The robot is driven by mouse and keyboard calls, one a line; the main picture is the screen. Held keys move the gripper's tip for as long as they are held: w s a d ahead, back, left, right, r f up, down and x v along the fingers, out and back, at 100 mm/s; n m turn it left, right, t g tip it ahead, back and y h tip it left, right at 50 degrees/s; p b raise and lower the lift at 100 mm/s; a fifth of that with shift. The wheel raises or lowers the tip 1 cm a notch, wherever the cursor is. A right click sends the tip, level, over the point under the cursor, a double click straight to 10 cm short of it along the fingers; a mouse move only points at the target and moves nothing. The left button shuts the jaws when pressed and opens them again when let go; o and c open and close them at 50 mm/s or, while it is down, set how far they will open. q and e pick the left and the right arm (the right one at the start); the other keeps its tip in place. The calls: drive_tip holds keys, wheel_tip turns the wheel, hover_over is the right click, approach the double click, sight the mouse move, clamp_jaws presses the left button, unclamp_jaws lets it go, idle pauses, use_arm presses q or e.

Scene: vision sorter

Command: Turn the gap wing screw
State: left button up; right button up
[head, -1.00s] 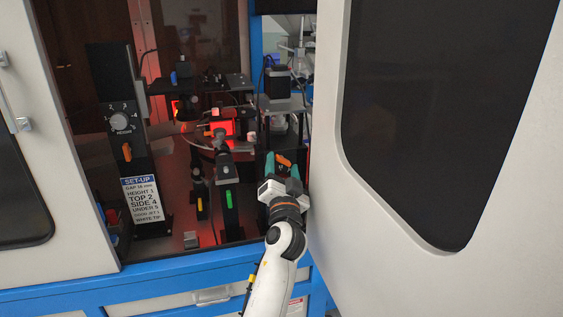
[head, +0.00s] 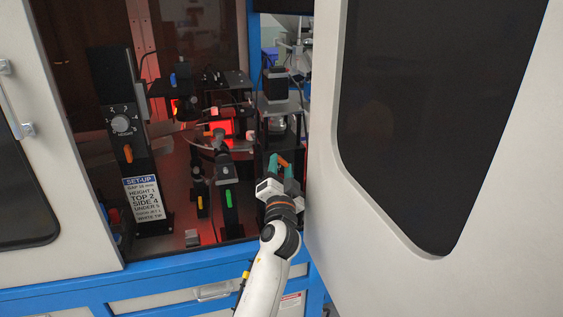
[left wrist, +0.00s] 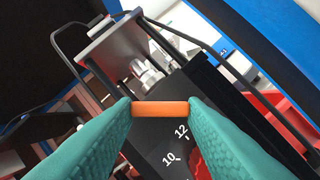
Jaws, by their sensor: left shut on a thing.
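The gap wing screw is an orange bar (left wrist: 160,109) in the left wrist view, held between the two teal fingers of my left gripper (left wrist: 161,110). In the head view the orange wing (head: 284,158) shows tilted at the tips of my left gripper (head: 282,165), right of the other fixtures. A black plate below it in the wrist view carries white scale marks 10 and 12 (left wrist: 181,131), beside a red part (left wrist: 200,158). The rest of the scale is hidden by the fingers. My right gripper is out of view.
A set-up card (head: 145,198) lists gap, height, top, side and under settings; its gap figure is hard to read. A height dial (head: 122,124) stands at the left. The open cabinet door (head: 322,210) stands close to the right of my left arm.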

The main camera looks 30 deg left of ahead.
use_arm(q)
drive_tip(key=m+h+p, duration=0.1)
drive_tip(key=m+p, duration=0.1)
drive_tip(key=p, duration=0.2)
drive_tip(key=r+m+h+p, duration=0.1)
drive_tip(key=m+p, duration=0.2)
drive_tip(key=p, duration=0.1)
drive_tip(key=m+g+h+p, duration=0.1)
drive_tip(key=m+p, duration=0.2)
drive_tip(key=p, duration=0.1)
drive_tip(key=shift+s+a+r+p, duration=0.15)
drive_tip(key=shift+a+r+p, duration=0.05)
drive_tip(key=shift+p, duration=0.15)
drive_tip(key=shift+f+m+g+h+p, duration=0.15)
drive_tip(key=shift+m+g+h+p, duration=0.2)
drive_tip(key=shift+m+p, duration=0.8)
drive_tip(key=o, duration=1)
drive_tip(key=shift+f, duration=0.15)
drive_tip(key=b+v, duration=0.3)
drive_tip(key=v, duration=0.9)
drive_tip(key=shift+b, duration=0.3)
